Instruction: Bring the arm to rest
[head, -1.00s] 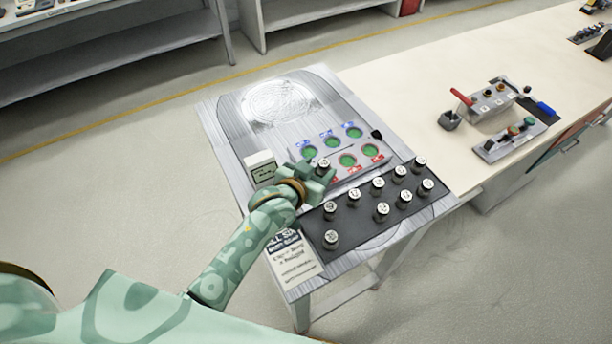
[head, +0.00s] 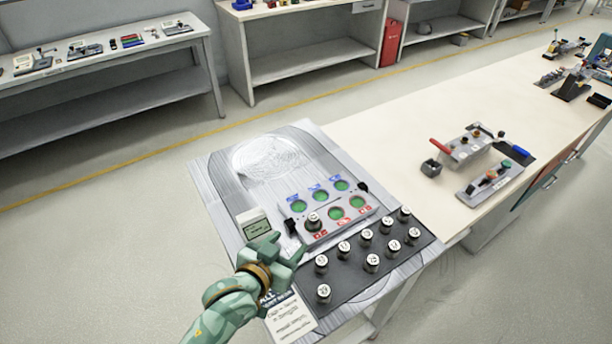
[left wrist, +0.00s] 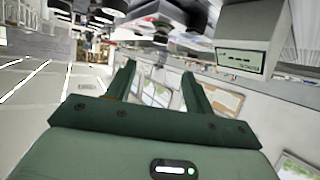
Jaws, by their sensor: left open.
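My left arm comes in from the lower left of the head view, and its green patterned gripper (head: 284,247) is over the near left part of the small grey table (head: 215,190). The gripper is open and nothing shows between its fingers. In the left wrist view the two green fingers (left wrist: 158,85) stand apart. The gripper is beside the left end of a dark mat (head: 345,285) that bears several labelled metal cylinders (head: 372,262). My right gripper is in neither view.
A panel (head: 358,222) with several green round spots has one cylinder (head: 313,221) on it. A small display box (head: 253,224) and a printed card (head: 291,318) are near my gripper. A long cream bench (head: 400,130) with switch boxes adjoins at right. Open floor lies left.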

